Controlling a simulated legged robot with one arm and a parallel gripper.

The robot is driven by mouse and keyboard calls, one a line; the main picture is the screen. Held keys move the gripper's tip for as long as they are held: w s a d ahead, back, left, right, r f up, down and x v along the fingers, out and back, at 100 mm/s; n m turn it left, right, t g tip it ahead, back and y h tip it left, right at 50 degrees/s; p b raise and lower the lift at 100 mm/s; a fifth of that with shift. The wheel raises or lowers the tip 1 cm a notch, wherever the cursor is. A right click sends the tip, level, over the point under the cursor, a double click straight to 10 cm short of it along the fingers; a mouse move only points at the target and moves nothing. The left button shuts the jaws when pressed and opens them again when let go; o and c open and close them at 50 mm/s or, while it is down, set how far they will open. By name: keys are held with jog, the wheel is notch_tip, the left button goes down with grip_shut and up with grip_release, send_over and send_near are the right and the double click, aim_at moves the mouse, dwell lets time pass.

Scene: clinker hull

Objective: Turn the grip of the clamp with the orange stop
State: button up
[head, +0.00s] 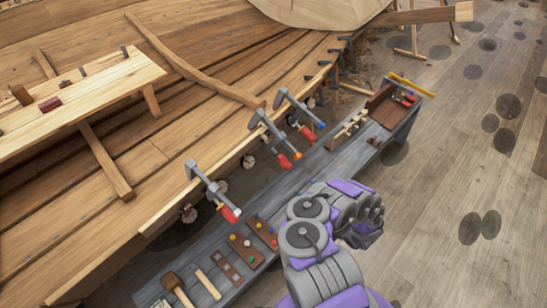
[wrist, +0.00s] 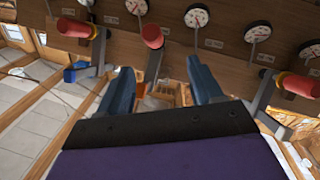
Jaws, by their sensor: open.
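The clamp with the orange stop (head: 298,155) is the middle of three clamps on the plank edge in the head view. Its red grip (head: 284,161) hangs at the lower end of its screw. In the wrist view the middle red grip (wrist: 152,35), apparently the same one, is ahead of my gripper (wrist: 160,64). My gripper is open and empty, its two blue-grey fingers apart below that grip. In the head view my arm hides the fingertips.
A clamp with a blue stop (head: 321,125) stands beyond, and another clamp (head: 210,190) nearer. Their red grips flank the middle one in the wrist view, left (wrist: 75,28) and right (wrist: 298,84). Dials (wrist: 197,16) line the plank. A grey bench (head: 330,158) with tools runs below.

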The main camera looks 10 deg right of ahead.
jog(key=b, duration=0.3)
send_near(286, 169)
jog(key=w+d, duration=0.2)
jog(key=w+a+b, duration=0.2)
jog(key=w+a, duration=0.5)
jog(key=shift+w+a+f, duration=0.1)
jog(key=shift+w+a, duration=0.05)
jog(key=shift+w+d+b, duration=0.25)
jog(key=shift+w+d, duration=0.15)
jog(key=shift+w, duration=0.3)
jog(key=shift+w+d+b, duration=0.25)
jog(key=shift+w+d, duration=0.1)
jog(key=shift+w, duration=0.35)
jog(key=shift+w+a, duration=0.1)
jog(key=shift+a, duration=1)
jog(key=shift+c, duration=0.3)
jog(key=shift+a, duration=0.1)
jog(key=shift+c, duration=1.5)
jog(key=shift+d, duration=0.8)
jog(key=c, duration=0.4)
jog(key=shift+c, duration=1)
jog(key=shift+a, duration=0.3)
